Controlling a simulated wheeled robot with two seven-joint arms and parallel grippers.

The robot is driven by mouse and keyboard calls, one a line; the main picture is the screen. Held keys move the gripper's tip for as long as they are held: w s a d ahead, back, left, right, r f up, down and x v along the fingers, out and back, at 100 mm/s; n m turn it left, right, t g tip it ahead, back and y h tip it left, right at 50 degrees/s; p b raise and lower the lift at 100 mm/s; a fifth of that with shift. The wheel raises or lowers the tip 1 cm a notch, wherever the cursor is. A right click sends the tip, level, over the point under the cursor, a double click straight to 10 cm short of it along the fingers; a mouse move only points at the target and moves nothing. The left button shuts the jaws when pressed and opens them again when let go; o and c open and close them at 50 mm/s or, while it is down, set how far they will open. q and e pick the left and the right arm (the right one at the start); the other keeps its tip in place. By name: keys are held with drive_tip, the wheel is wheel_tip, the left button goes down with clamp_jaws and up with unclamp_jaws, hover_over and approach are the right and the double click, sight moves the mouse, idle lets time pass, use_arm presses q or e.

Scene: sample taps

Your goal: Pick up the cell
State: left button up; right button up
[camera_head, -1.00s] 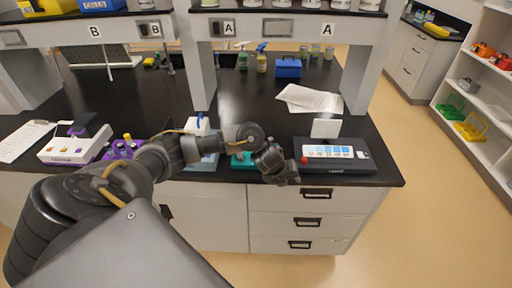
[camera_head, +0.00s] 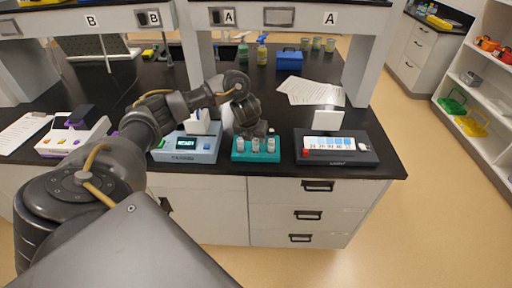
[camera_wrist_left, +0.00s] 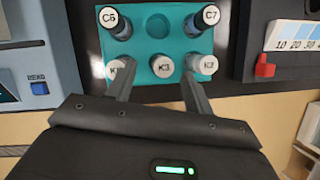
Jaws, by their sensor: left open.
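A teal rack (camera_head: 256,155) stands near the bench's front edge. In the left wrist view the rack (camera_wrist_left: 150,48) holds several small vials with pale, labelled caps. The back ones are the C5 or C6 vial (camera_wrist_left: 108,17) and the C7 vial (camera_wrist_left: 210,15). The front row has the K3 vial (camera_wrist_left: 163,66) in the middle and K-marked vials at its left (camera_wrist_left: 115,70) and right (camera_wrist_left: 207,64). My left gripper (camera_head: 258,131) is over the rack, open. In the left wrist view its fingers (camera_wrist_left: 158,78) point at the front row, either side of K3. The tips overlap the outer K vials. Contact is unclear.
Left of the rack is a blue-grey instrument (camera_head: 187,148) with a small display. Right of it is a black device (camera_head: 338,158) with a white scale strip and red slider. A white instrument (camera_head: 70,140) stands further left. Papers (camera_head: 310,91) lie behind.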

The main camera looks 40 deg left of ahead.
sight(255, 141)
use_arm(q)
drive_tip(key=shift+d+f, duration=0.1)
drive_tip(key=shift+f, duration=0.3)
drive_tip(key=p+x, duration=0.1)
drive_tip(key=x, duration=0.3)
drive_tip(key=shift+w+f, duration=0.2)
drive_tip(key=shift+f, duration=0.1)
drive_tip(key=shift+r, duration=0.1)
drive_tip(key=c, duration=0.9)
